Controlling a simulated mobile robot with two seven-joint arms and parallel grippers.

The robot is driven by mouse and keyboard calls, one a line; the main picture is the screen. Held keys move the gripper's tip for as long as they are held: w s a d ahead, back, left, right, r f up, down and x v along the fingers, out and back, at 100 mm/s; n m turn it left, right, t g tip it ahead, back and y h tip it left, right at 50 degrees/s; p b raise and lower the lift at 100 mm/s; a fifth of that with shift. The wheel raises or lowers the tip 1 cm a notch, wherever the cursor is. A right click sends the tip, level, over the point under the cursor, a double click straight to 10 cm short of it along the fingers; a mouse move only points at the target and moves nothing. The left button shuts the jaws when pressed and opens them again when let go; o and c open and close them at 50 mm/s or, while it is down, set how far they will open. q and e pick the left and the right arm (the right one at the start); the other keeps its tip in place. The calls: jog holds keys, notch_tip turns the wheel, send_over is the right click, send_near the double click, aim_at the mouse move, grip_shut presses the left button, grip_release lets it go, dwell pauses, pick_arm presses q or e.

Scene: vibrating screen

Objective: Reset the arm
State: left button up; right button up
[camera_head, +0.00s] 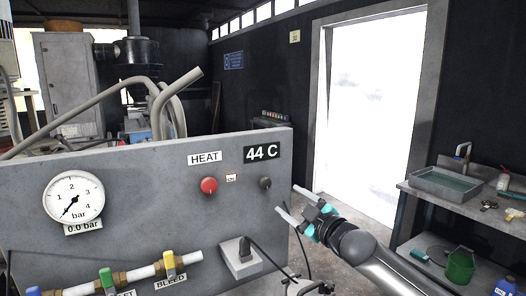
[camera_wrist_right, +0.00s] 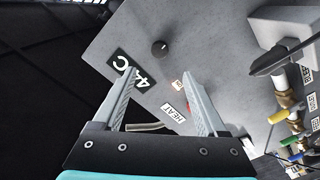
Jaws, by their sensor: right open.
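My right gripper (camera_head: 292,203) is in front of the right end of a grey control panel (camera_head: 130,165), below and right of a small dark knob (camera_head: 265,183). In the right wrist view my right gripper (camera_wrist_right: 160,105) has its two fingers wide apart with nothing between them, pointing toward the panel. The dark knob (camera_wrist_right: 159,48) shows beyond the fingertips, apart from them. A red knob (camera_head: 209,185) sits under the HEAT label (camera_head: 204,159), left of a display reading 44 C (camera_head: 265,153). My left gripper is not in view.
A gauge (camera_head: 73,198) reads 0.0 bar on the panel's left. Pipes with a yellow valve (camera_head: 169,260) and a green valve (camera_head: 106,278) run below. A plug (camera_head: 243,247) with a black cable is near my right arm.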

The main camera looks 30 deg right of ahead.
jog(key=shift+s, duration=0.65)
